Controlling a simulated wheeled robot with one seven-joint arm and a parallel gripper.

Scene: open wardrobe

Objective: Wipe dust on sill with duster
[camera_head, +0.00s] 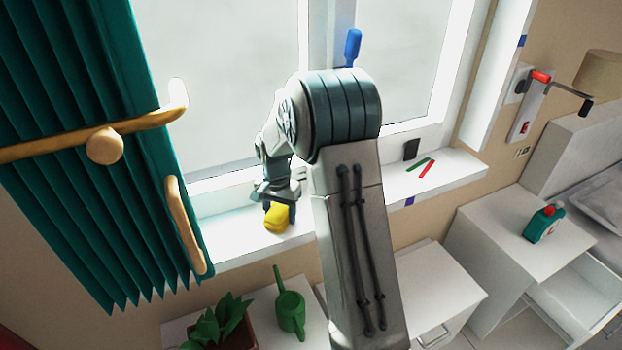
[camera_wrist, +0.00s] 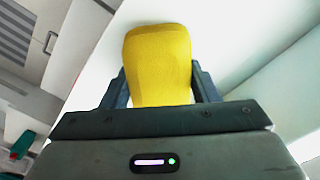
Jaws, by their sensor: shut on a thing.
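The duster (camera_head: 277,217) is a yellow, rounded block. My gripper (camera_head: 274,196) is shut on it and holds it at the window sill. In the wrist view the duster (camera_wrist: 158,62) sits between the two dark fingers of my gripper (camera_wrist: 164,88), over the white surface. The white sill (camera_head: 230,228) runs along the window's bottom. I cannot tell whether the duster touches it. No dust can be made out on the visible part. My arm hides the sill's middle.
A green and a red stick (camera_head: 427,169) and a dark block (camera_head: 411,149) are on the sill's right part. A teal curtain (camera_head: 75,100) hangs at the left. Below stand a potted plant (camera_head: 225,325), a green watering can (camera_head: 290,312) and a bottle (camera_head: 544,222) on white cabinets.

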